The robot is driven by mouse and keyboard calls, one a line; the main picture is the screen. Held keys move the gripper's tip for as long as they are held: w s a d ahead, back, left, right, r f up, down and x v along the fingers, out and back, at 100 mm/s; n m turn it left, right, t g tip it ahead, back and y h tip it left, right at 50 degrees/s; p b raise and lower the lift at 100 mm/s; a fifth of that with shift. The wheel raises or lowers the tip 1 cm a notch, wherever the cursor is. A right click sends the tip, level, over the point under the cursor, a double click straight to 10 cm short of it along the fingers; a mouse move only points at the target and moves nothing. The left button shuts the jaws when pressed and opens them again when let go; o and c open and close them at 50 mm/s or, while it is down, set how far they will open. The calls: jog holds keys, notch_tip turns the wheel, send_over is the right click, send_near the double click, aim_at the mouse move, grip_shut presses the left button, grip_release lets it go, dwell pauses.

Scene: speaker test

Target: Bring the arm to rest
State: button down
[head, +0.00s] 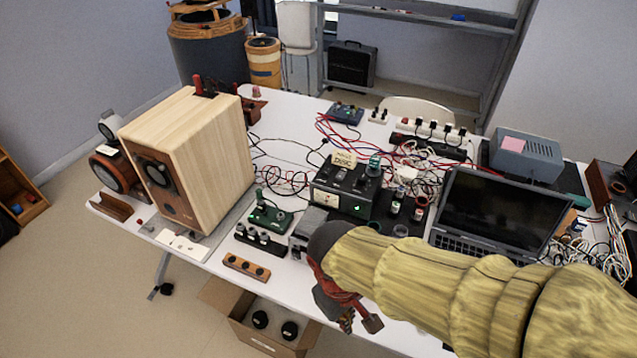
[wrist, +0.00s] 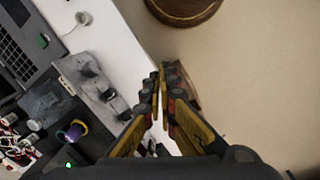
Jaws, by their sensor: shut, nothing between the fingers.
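My arm (head: 455,285), in a yellowish sleeve-like cover, reaches in from the lower right of the head view. My gripper (head: 358,322) hangs at its end, tilted downward near the front edge of the white table (head: 215,262). In the wrist view my gripper (wrist: 163,75) has its fingertips together, with nothing between them. Below it there are the table edge and the floor. The arm hides part of the table front in the head view.
A wooden speaker (head: 215,145) stands on the table's left. A black amplifier (head: 345,188), a laptop (head: 500,212) and tangled cables crowd the middle and right. An open cardboard box (head: 262,330) sits below the front edge. Floor at left (head: 90,290) is clear.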

jog(key=d+r+m+t+y, duration=0.1)
jog(key=d+r+m+t, duration=0.4)
jog(key=d+r, duration=0.8)
jog(key=shift+w+d+r+m, duration=0.25)
jog(key=shift+r+m, duration=0.5)
jog(key=shift+m, duration=0.45)
